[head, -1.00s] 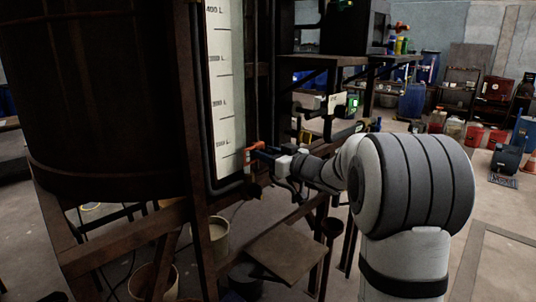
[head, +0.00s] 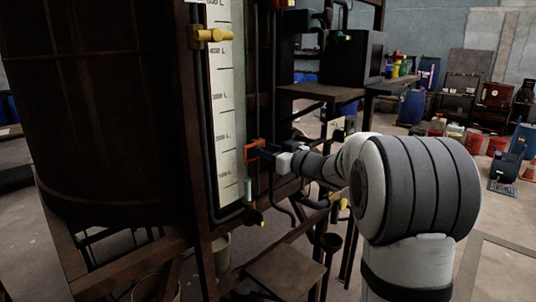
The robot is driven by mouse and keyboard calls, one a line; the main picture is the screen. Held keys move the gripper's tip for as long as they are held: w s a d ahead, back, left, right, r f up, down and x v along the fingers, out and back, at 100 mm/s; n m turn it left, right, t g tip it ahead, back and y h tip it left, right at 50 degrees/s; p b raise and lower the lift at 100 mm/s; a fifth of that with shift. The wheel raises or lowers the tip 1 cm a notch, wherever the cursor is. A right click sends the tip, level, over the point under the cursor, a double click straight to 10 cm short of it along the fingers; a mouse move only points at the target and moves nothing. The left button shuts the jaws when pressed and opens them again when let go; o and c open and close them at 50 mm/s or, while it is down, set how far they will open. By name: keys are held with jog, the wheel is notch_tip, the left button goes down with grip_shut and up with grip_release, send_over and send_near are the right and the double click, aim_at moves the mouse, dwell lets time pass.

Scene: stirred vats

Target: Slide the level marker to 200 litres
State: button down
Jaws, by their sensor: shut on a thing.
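The level marker (head: 254,150) is a small orange-red piece at the right edge of the white scale board (head: 226,120). My gripper (head: 264,152) comes in from the right and is shut on the marker. In this view the marker sits between the 200 mark (head: 222,136) and the 100 mark (head: 224,174); the small labels are hard to read. The gripper's fingers partly hide the marker's right side.
The dark rusty vat (head: 95,110) stands left of the scale. A yellow valve (head: 209,35) crosses its top and a pale short tube (head: 248,190) stands below the marker. A shelf (head: 320,92) with a dark box is behind my arm. Pipes run close beneath.

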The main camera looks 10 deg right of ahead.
jog(key=shift+r, duration=0.55)
jog(key=shift+f, duration=0.1)
jog(key=c, duration=1.2)
grip_release()
jog(key=shift+d, duration=0.1)
jog(key=shift+o, duration=0.2)
jog(key=b+v, duration=0.2)
jog(key=v, duration=0.5)
jog(key=shift+s+d, duration=0.25)
jog(key=shift+s, duration=0.05)
